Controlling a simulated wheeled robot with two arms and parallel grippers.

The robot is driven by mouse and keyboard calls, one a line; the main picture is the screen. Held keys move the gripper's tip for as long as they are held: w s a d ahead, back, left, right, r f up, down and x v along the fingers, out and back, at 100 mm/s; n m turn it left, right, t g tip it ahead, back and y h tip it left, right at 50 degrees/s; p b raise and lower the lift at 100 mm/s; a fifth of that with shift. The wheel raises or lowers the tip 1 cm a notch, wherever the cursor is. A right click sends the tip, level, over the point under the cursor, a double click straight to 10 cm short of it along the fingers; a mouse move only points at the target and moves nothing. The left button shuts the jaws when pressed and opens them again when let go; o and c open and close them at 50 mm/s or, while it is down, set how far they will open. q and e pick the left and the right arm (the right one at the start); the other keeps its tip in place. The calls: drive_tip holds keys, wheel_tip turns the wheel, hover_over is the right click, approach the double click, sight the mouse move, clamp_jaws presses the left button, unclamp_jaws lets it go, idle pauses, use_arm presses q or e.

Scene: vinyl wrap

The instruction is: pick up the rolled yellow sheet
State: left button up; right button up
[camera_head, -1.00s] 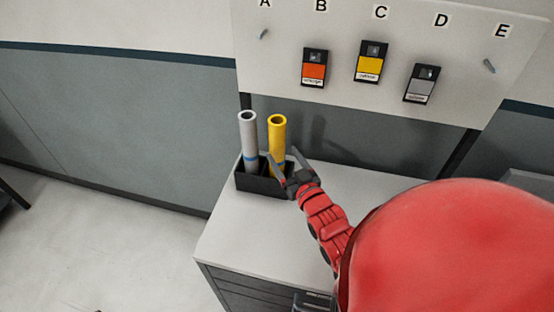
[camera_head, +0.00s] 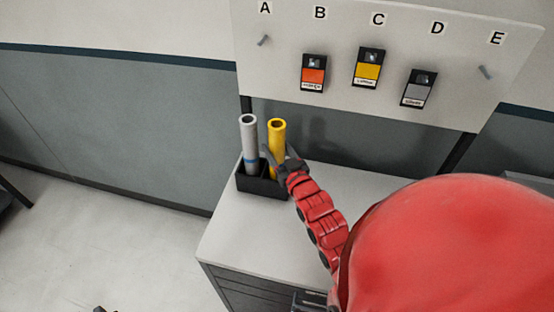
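The rolled yellow sheet (camera_head: 277,135) stands upright in the right compartment of a black holder (camera_head: 262,187) on the cabinet top. My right gripper (camera_head: 277,158) is at the roll's lower half, with one finger on each side of it. The fingers look spread around the roll; a firm grip on it does not show. The roll's blue band is hidden behind the gripper. My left gripper is not in view.
A rolled grey sheet (camera_head: 249,140) with a blue band stands close by in the holder's left compartment. A white board (camera_head: 440,60) behind, lettered A to E, carries orange, yellow and grey sample cards. The white cabinet top (camera_head: 235,225) is clear in front of the holder.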

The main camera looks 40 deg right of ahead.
clamp_jaws()
